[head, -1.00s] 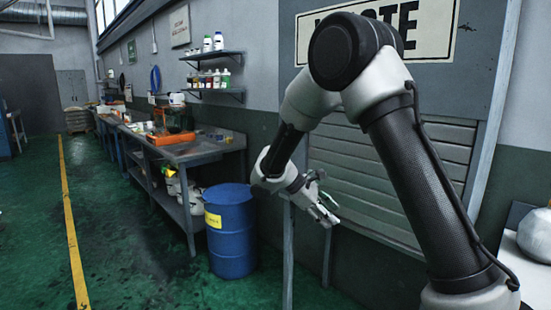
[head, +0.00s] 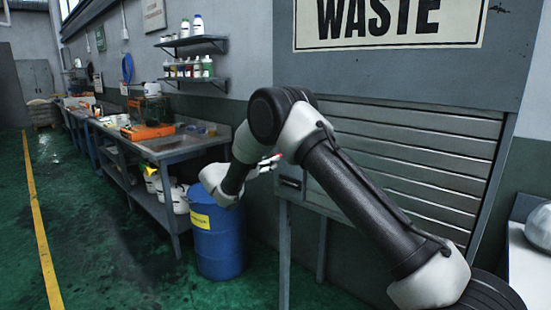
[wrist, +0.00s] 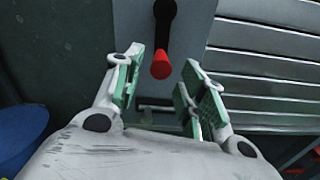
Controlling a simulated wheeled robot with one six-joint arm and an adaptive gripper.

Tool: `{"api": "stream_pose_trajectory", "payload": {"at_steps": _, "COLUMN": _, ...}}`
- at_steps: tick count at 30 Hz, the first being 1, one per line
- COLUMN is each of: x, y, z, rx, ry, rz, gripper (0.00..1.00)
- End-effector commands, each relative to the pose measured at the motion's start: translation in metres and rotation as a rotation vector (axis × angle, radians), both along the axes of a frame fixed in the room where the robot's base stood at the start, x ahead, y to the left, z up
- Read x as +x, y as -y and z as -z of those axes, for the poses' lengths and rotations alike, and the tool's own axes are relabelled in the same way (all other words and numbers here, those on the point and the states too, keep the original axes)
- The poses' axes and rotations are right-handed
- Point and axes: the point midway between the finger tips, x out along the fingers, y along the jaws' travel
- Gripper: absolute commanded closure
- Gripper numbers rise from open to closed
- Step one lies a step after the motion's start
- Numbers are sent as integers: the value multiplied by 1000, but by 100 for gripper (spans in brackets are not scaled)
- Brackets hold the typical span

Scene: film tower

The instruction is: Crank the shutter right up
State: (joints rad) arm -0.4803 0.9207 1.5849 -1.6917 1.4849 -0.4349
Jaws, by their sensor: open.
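The grey slatted shutter (head: 425,155) sits under the WASTE sign in the head view. Its slats also show at the right of the wrist view (wrist: 265,72). In the wrist view a black crank arm with a red handle (wrist: 161,61) hangs down on a grey panel at the shutter's left side. My gripper (wrist: 159,90) is open, its green-padded fingers apart, with the red handle showing between and just beyond the fingertips. I cannot tell whether they touch it. In the head view my gripper (head: 268,165) is small and partly hidden, with a bit of red at its tip.
A blue drum (head: 219,245) stands left of the shutter, beside a long workbench (head: 175,147) with an orange item (head: 147,131) on it. A grey post (head: 284,255) stands below the shutter's left side. The green floor at left is clear.

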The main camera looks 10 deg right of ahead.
Motion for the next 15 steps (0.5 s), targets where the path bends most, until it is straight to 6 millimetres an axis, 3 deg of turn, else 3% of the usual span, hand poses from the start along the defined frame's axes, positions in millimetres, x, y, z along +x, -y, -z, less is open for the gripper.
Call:
{"api": "stream_pose_trajectory", "payload": {"at_steps": 6, "x": 20, "y": 28, "z": 1, "rx": 1, "ry": -1, "rz": 2, "gripper": 59}}
{"api": "stream_pose_trajectory", "payload": {"at_steps": 15, "x": 27, "y": 38, "z": 1, "rx": 2, "ry": -1, "rz": 0, "gripper": 59}}
